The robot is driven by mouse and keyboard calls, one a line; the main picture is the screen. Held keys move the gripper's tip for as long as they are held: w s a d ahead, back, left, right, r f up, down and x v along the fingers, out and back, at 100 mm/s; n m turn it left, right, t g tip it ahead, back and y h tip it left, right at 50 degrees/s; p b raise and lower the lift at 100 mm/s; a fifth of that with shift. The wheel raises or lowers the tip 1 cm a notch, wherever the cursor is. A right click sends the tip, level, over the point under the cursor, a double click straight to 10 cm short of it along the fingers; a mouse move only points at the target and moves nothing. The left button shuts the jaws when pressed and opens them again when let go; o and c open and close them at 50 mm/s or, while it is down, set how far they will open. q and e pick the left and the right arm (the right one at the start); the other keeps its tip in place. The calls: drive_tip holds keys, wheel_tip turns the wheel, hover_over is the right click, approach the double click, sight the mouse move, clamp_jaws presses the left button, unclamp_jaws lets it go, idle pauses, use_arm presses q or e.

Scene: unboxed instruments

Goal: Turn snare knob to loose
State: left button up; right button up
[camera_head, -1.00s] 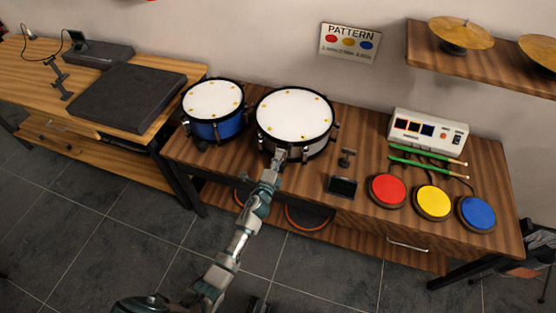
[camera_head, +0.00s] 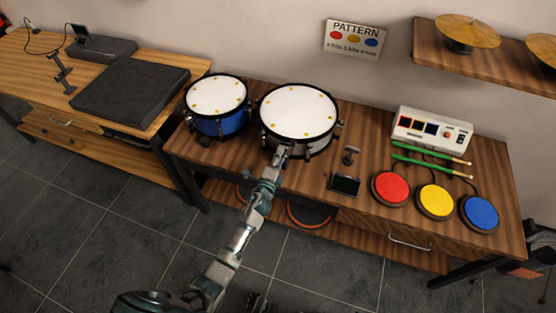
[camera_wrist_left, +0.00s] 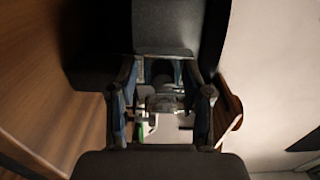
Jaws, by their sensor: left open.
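The snare drum (camera_head: 298,112) is the larger drum with a white head and grey shell, at the middle of the wooden table. My left gripper (camera_head: 282,151) is at its front side, close against the shell. In the left wrist view, the fingers of my left gripper (camera_wrist_left: 162,112) stand apart, with small metal parts visible between them. I cannot tell which of these is the snare knob, nor whether the fingers touch it. The head view hides the knob behind the gripper. A small dark piece at the bottom edge of the head view may be my right gripper (camera_head: 257,303).
A blue drum (camera_head: 217,105) stands close left of the snare. To the right are a small stand (camera_head: 350,156), a dark small box (camera_head: 344,184), green drumsticks (camera_head: 430,157), a white drum machine (camera_head: 432,130) and red (camera_head: 390,188), yellow (camera_head: 435,201) and blue (camera_head: 480,213) pads.

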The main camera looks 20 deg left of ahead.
use_arm(q)
drive_tip(key=s, duration=1.2)
drive_tip(key=shift+a, duration=0.2)
use_arm(e)
drive_tip(key=shift+w+d, duration=0.1)
use_arm(q)
drive_tip(key=s+a+f+n+g+y+p, duration=0.1)
drive_tip(key=s+a+f+n+g+p, duration=0.1)
drive_tip(key=s+f+n+g, duration=0.65)
drive_tip(key=s+a+f+n+y+p, duration=0.1)
drive_tip(key=s+f, duration=0.4)
drive_tip(key=f, duration=0.8)
drive_tip(key=s+f+n+g+p, duration=0.1)
drive_tip(key=s+f+n+g, duration=0.2)
drive_tip(key=s+f, duration=0.3)
drive_tip(key=s+d+f+n+g+h+p, duration=0.1)
drive_tip(key=s+f+n+g, duration=0.2)
drive_tip(key=s, duration=1.4)
wheel_tip(320, 180, down, 3)
drive_tip(key=shift+d+f+g+h, duration=0.2)
drive_tip(key=shift+g+h, duration=0.1)
drive_tip(key=shift+g, duration=0.65)
use_arm(e)
drive_tip(key=s+f, duration=0.4)
drive_tip(key=f, duration=0.9)
drive_tip(key=shift+s+d+f+g, duration=0.15)
drive_tip(key=shift+s+d+g, duration=0.05)
drive_tip(key=shift+d+g, duration=0.1)
